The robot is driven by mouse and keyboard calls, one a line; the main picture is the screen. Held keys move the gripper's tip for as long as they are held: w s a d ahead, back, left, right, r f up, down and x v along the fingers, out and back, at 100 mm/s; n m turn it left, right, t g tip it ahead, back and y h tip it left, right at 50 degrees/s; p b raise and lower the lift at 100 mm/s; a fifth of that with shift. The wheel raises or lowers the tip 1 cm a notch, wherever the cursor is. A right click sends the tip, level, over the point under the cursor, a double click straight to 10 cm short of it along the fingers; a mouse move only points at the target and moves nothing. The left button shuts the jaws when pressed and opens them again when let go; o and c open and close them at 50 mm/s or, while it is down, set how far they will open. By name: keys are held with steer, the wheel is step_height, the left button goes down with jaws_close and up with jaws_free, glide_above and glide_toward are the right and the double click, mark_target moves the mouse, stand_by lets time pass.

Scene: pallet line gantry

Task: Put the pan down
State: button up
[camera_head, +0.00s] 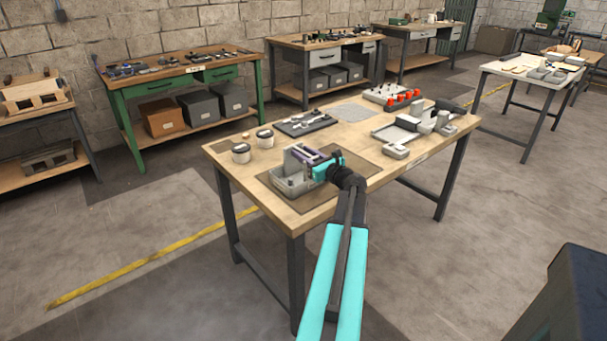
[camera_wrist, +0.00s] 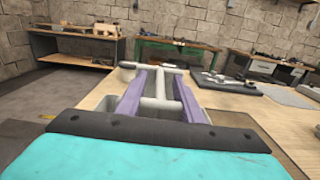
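A light grey, shallow-walled pan (camera_head: 292,183) is at the near left of the wooden workbench, over a dark mat (camera_head: 352,162). Whether its base touches the mat is not clear. My gripper (camera_head: 303,155) reaches over the pan with its purple fingers pointing left. In the wrist view, the two purple fingers of my gripper (camera_wrist: 160,80) stand apart, with a grey bar (camera_wrist: 160,85) of the pan between them. Whether they press on the bar cannot be made out. The pan's lower part is hidden behind my gripper's turquoise body in the wrist view.
Grey fixtures (camera_head: 427,122) and a rack with red pieces (camera_head: 393,96) occupy the right side of the workbench (camera_head: 225,165). Bare wood shows around the mat.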

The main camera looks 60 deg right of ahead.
steer(key=shift+w, duration=0.25)
stand_by(0.3)
jaws_close()
